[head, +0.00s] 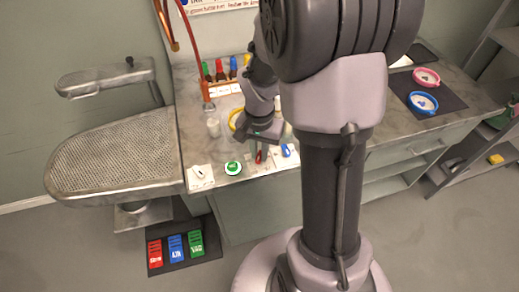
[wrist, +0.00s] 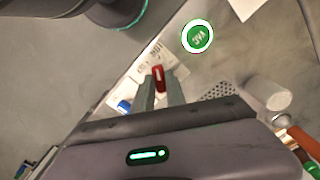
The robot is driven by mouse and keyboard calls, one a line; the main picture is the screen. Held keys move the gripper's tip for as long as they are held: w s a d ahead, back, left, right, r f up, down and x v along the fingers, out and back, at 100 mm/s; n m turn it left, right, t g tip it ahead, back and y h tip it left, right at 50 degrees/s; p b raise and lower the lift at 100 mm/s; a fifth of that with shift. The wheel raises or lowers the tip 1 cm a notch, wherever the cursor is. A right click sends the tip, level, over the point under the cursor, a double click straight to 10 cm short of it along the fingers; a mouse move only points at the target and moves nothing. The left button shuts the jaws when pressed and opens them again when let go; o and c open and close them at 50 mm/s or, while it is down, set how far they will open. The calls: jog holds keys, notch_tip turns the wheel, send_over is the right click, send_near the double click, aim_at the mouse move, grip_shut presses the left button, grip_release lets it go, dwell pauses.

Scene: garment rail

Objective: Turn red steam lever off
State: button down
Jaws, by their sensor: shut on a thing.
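The red steam lever (wrist: 159,78) stands on a pale labelled plate at the front edge of the counter, and part of it shows in the head view (head: 259,156). My gripper (wrist: 161,82) has its two grey fingers on either side of the red lever and is shut on it. The gripper also shows in the head view (head: 263,152), low over the counter. The lettering on the plate (wrist: 146,60) is too small to read surely. The lower part of the lever is hidden by the fingers.
A blue lever (head: 287,150) stands just beside the red one. A round green button (head: 233,168) and a switch plate (head: 200,173) lie left along the counter edge. A perforated ironing board (head: 115,155) juts out at left. Coloured pedals (head: 176,248) lie on the floor.

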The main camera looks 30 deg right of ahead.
aim_at(260, 155)
jog(key=n+p, duration=0.1)
jog(key=n, duration=0.3)
jog(key=shift+p, duration=0.3)
jog(key=shift+n+p, duration=0.45)
jog(key=shift+n, duration=0.85)
jog(key=c, duration=1.4)
grip_release()
jog(key=shift+o, duration=0.2)
notch_tip(260, 155, up, 17)
jog(key=p, duration=0.7)
jog(key=shift+r, duration=0.2)
